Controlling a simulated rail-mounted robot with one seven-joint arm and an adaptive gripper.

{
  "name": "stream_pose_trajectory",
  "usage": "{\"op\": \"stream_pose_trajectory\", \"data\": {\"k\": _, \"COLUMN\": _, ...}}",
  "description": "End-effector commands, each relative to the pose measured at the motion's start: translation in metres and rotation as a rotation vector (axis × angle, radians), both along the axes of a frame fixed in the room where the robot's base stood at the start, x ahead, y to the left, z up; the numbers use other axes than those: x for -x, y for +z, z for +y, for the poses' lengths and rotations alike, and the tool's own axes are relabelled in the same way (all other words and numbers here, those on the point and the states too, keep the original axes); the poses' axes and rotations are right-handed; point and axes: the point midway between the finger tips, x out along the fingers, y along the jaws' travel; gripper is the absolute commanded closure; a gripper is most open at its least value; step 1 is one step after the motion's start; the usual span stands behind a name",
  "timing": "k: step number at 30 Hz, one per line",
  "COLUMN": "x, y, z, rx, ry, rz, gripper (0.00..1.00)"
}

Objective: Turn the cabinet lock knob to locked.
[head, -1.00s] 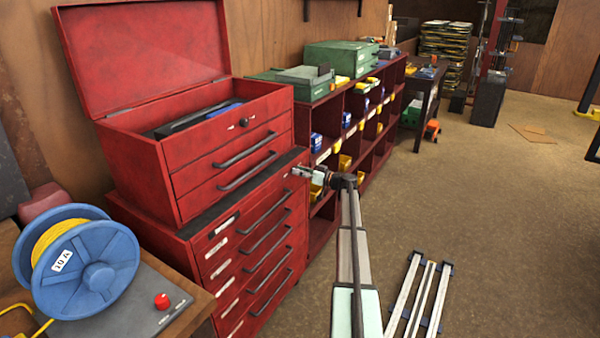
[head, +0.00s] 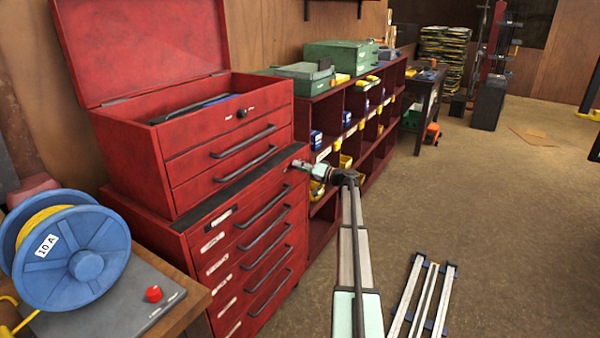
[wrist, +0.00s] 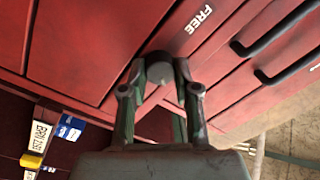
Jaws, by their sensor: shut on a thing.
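The red lower cabinet (head: 190,240) stands at left centre of the head view with a column of drawers. My gripper (head: 296,163) is at the upper right corner of its front face. In the wrist view my gripper (wrist: 160,90) has its two fingers closed around a dark grey lock knob (wrist: 162,62) on the red face. A white "FREE" label (wrist: 198,18) shows up and to the right of the knob. The knob's exact pointing direction is hard to tell, as the fingers cover part of it. In the head view the knob is too small to make out.
A red open-lidded toolbox (head: 190,145) stands on the cabinet. A blue cable reel (head: 75,255) is at the front left. Pale rails (head: 425,300) lie on the floor, which is otherwise open to the right.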

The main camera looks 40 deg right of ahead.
Motion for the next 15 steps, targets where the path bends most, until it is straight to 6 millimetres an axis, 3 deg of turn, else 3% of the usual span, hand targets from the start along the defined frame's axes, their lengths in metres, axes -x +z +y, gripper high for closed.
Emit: {"op": "stream_pose_trajectory", "data": {"k": 15, "x": -0.0009, "y": -0.0007, "z": 0.0003, "rx": -0.458, "ry": 0.000, "rz": 0.178, "gripper": 1.00}}
